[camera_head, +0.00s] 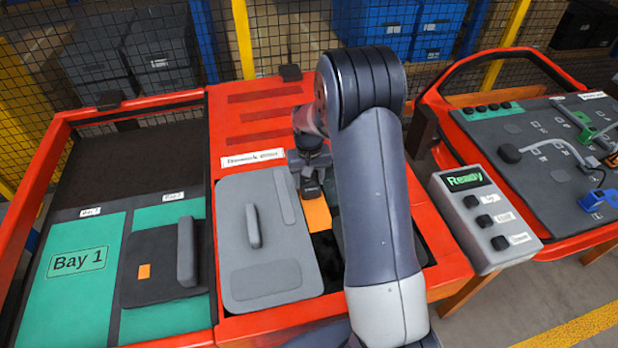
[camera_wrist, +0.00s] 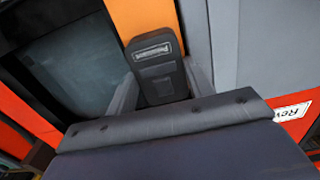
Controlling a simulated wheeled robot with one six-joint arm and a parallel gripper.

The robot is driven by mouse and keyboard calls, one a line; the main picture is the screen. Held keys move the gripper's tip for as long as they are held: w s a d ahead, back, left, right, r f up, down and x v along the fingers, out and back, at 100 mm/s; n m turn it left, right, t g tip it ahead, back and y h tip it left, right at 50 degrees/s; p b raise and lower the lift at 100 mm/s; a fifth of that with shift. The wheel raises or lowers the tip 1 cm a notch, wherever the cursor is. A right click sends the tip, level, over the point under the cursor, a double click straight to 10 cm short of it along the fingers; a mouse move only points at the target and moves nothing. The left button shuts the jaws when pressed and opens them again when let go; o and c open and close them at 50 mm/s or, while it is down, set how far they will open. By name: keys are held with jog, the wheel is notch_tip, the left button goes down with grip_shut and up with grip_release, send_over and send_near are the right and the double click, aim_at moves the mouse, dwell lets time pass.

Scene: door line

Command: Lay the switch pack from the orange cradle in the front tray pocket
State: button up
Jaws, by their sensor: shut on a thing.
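My gripper (camera_head: 310,170) points down over the middle of the red bench, at the right edge of a grey lid. It is shut on the switch pack (camera_head: 311,189), a small dark block. In the wrist view the switch pack (camera_wrist: 158,68) sits between the two grey fingers, with a pale-lettered label facing the camera. An orange strip, apparently the orange cradle (camera_head: 318,215), lies just below the pack; it also shows in the wrist view (camera_wrist: 142,18). I cannot tell whether the pack touches it. My arm hides much of the area to the right, and I cannot identify the front tray pocket.
The grey lid (camera_head: 262,272) with an upright handle covers much of the bench's middle. A dark opening (camera_head: 326,252) lies beside it. A black panel with a handle (camera_head: 160,268) rests at left, beside Bay 1 (camera_head: 77,262). A "Ready" control box (camera_head: 486,222) stands at right.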

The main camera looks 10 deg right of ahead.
aim_at(309, 181)
jog(key=shift+r+p, duration=0.3)
jog(key=shift+r, duration=0.2)
dwell(0.3)
jog(key=o, duration=0.7)
jog(key=c, duration=0.8)
notch_tip(309, 181, up, 12)
jog(key=p, duration=0.7)
jog(key=shift+r, duration=0.15)
